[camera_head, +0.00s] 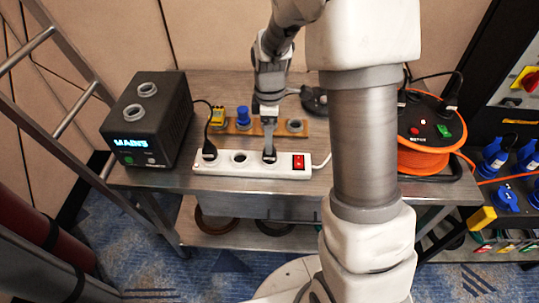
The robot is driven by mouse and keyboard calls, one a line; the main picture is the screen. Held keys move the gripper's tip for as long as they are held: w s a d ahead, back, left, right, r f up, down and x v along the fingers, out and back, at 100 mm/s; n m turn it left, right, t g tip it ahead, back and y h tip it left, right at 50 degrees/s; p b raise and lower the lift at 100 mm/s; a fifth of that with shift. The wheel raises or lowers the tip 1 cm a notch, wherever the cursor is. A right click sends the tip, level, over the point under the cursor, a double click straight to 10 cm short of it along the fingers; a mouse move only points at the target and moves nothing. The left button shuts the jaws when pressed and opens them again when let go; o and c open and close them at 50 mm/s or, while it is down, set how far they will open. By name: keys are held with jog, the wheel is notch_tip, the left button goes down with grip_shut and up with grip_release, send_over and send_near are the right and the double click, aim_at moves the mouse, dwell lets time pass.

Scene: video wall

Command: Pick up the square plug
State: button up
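My gripper (269,150) points down over the right-hand socket of a white power strip (230,168) on the metal table. A dark shape shows at its fingertips; I cannot tell whether this is only the fingers or a plug between them. A small yellow, square-looking block (217,117) sits at the left end of a wooden rack (256,128) behind the strip; it may be the square plug. A blue round plug (243,116) stands beside it on the rack. My gripper and wrist hide part of the rack.
A black plug (210,151) with a cord sits in the strip's left socket; the middle socket (239,157) looks empty. A red switch (298,162) is at the right end. A black "MAINS" box (150,118) stands left, an orange cable reel (425,140) right.

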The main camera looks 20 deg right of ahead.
aim_at(270, 159)
notch_tip(270, 159, down, 5)
jog(key=shift+s+f+b, duration=0.15)
jog(key=shift+b, duration=0.35)
grip_shut()
